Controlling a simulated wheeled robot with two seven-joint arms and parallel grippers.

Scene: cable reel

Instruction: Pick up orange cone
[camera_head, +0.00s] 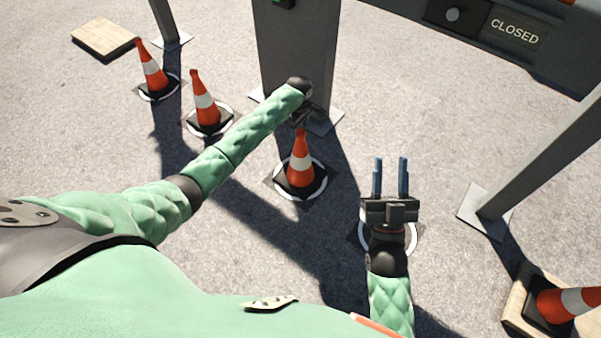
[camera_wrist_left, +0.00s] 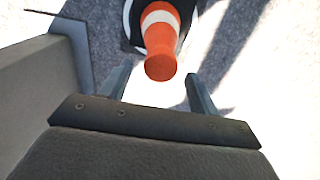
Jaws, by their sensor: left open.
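An orange cone (camera_head: 301,172) with a white band and black square base stands upright on a white ring at the middle of the head view. My left gripper (camera_head: 304,120) is just above and behind its tip, partly hidden by my wrist. In the left wrist view the cone's orange tip (camera_wrist_left: 160,66) lies in front of and between the spread fingers of my left gripper (camera_wrist_left: 157,84), which is open and empty. I cannot tell how deep the tip sits. My right gripper (camera_head: 390,165) is open and empty, right of the cone.
Two more cones (camera_head: 150,72) (camera_head: 204,103) stand at the left. Another cone (camera_head: 570,303) is on a wooden board (camera_head: 515,312) at lower right. A grey post (camera_head: 298,45) rises close behind the middle cone. A white ring (camera_head: 412,238) shows under my right wrist.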

